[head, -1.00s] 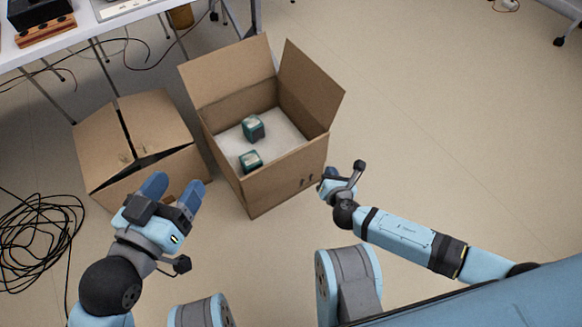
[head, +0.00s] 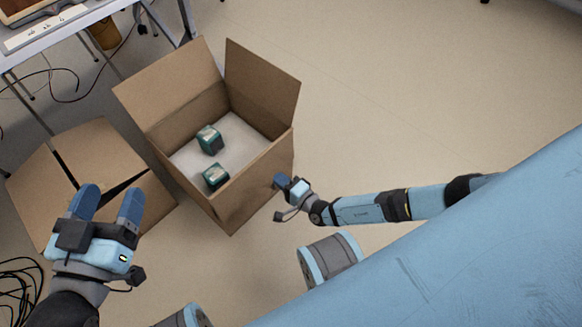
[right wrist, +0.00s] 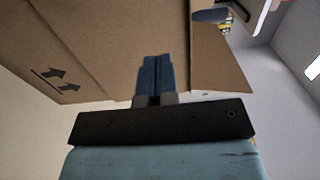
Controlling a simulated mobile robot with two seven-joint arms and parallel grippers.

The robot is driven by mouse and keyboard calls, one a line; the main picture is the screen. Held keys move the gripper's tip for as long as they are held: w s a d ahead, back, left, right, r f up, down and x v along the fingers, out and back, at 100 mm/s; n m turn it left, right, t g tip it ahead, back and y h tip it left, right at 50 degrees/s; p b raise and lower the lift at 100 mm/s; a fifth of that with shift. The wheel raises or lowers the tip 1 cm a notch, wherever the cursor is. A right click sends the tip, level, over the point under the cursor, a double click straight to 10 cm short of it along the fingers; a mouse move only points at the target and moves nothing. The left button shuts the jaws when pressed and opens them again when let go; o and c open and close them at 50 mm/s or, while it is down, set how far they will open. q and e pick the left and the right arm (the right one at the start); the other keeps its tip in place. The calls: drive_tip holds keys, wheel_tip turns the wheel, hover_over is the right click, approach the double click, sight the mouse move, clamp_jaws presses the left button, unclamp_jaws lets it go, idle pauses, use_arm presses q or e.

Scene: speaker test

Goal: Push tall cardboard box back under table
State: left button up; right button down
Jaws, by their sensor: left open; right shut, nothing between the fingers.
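The tall cardboard box (head: 262,182) stands on the floor with its flaps up, beside the table's front end. Two teal-and-white items (head: 209,139) sit inside on a pale layer. In the right wrist view, the box's side (right wrist: 98,40) with printed arrows fills much of the picture. My right gripper (head: 279,181) is shut and empty at the box's right side; its fingers also show against the cardboard in the right wrist view (right wrist: 155,75). I cannot tell whether they touch. My left gripper (head: 108,203) is open and empty, above the lower box. The table (head: 62,32) is at upper left.
A lower, closed cardboard box (head: 112,150) stands left of the tall one. Black cables (head: 20,285) lie coiled on the floor at lower left. A brown bin (head: 104,33) stands under the table. The floor at right is clear.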

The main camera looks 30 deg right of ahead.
sight(260, 163)
drive_tip(key=b+x, duration=0.2)
drive_tip(key=x, duration=0.3)
drive_tip(key=shift+w+f, duration=0.15)
drive_tip(key=shift+w, duration=0.2)
drive_tip(key=shift+w+a, duration=0.2)
drive_tip(key=shift+w, duration=0.2)
use_arm(q)
drive_tip(key=shift+w+a+r+m+t+h, duration=0.2)
drive_tip(key=shift+w+m+t, duration=0.1)
drive_tip(key=shift+m, duration=0.2)
drive_tip(key=shift+w+a+r+m+t+h, duration=0.1)
drive_tip(key=shift+w+a+m+t, duration=0.15)
drive_tip(key=shift+m, duration=0.25)
